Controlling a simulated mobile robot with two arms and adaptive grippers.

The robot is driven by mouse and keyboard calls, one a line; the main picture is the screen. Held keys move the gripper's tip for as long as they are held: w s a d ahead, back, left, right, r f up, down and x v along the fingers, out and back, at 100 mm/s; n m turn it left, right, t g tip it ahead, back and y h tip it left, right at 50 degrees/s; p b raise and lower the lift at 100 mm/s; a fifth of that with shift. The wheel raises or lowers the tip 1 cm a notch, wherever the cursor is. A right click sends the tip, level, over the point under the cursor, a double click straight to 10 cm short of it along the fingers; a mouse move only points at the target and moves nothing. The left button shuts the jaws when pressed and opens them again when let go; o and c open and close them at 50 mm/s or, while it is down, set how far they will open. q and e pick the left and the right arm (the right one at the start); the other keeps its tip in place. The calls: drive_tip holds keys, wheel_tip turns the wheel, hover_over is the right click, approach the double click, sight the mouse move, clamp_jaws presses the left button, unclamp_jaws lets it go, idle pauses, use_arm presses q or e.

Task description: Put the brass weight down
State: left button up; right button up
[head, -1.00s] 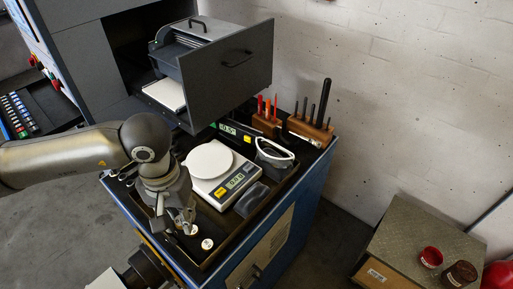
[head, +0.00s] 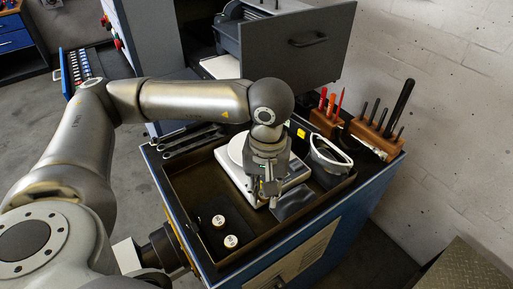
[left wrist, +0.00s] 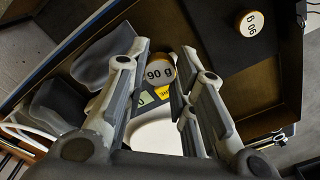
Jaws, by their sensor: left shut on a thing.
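I cannot tell whether the weight touches the scale. Two more weights, a rear one (head: 218,220) and a front one (head: 231,241), stand on a black mat. My right gripper is out of view.
A dark tray (head: 190,206) with raised walls surrounds the scale and mat. An open grey drawer (head: 300,45) overhangs behind. Tool blocks (head: 372,137) stand at the back right.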

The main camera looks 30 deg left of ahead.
use_arm(q)
drive_tip(key=w+a+r+n+b, duration=0.1)
drive_tip(key=a+r+n, duration=0.2)
drive_tip(key=r+n, duration=0.5)
drive_tip(key=a+r+n, duration=0.3)
drive_tip(key=n, duration=1)
drive_tip(key=w+a+f+p, duration=0.1)
drive_tip(key=w+a+f, duration=0.1)
drive_tip(key=w, duration=0.2)
drive_tip(key=w+a+f+p, duration=0.1)
drive_tip(key=w+f, duration=0.2)
drive_tip(key=w, duration=0.1)
drive_tip(key=w+a+f+p, duration=0.1)
drive_tip(key=w+a+f, duration=0.1)
drive_tip(key=w+f, duration=0.1)
drive_tip(key=shift+w+a, duration=0.3)
drive_tip(key=shift+w, duration=0.15)
drive_tip(key=shift+w+f, duration=0.15)
drive_tip(key=shift+f, duration=0.15)
drive_tip(key=f, duration=0.1)
drive_tip(key=f+p, duration=0.2)
drive_tip(key=shift+w+a+f, duration=0.2)
drive_tip(key=shift+w+f, duration=0.1)
drive_tip(key=shift+w, duration=0.05)
drive_tip(key=shift+f, duration=0.2)
